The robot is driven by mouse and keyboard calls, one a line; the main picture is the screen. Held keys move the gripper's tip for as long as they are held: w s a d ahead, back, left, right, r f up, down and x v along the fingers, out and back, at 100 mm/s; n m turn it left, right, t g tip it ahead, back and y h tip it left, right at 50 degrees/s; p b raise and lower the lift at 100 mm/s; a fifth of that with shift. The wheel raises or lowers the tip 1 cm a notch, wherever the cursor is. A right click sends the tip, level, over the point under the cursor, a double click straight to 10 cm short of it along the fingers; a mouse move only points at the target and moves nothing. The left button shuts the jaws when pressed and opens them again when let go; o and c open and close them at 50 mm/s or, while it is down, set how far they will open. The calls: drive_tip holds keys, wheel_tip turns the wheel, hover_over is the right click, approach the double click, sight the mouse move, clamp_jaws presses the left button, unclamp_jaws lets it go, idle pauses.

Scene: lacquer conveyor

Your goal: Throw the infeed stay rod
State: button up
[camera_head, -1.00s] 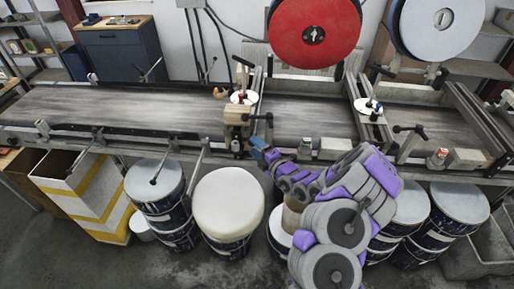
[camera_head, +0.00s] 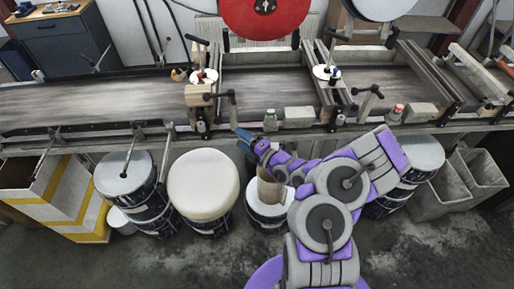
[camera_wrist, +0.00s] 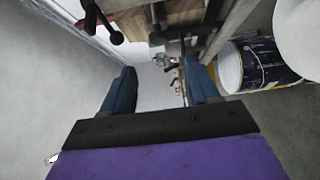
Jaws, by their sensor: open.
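My gripper (camera_head: 244,139) is at the front edge of the conveyor, below and right of the beige clamp block (camera_head: 199,96). In the wrist view its two blue fingers (camera_wrist: 162,82) stand apart with nothing between them. A black-handled lever (camera_head: 232,103) rises beside the block, just above my gripper. A dark lever with a round knob (camera_wrist: 104,22) shows at the upper left of the wrist view, beyond the fingers. Thin metal rods, one at the left (camera_head: 46,152) and one nearer the middle (camera_head: 131,150), slant down from the conveyor's front. I cannot tell which one is the infeed stay rod.
The conveyor belt (camera_head: 85,101) runs across the view, with a red reel (camera_head: 240,18) behind it. Several drums stand under its front, one with a cream top (camera_head: 203,178). A yellow-striped bin (camera_head: 62,200) is at the left. The floor in front is clear.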

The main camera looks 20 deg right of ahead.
drive_tip(key=p+v, duration=0.1)
drive_tip(key=v, duration=0.5)
drive_tip(key=shift+s, duration=0.35)
drive_tip(key=shift+d, duration=0.15)
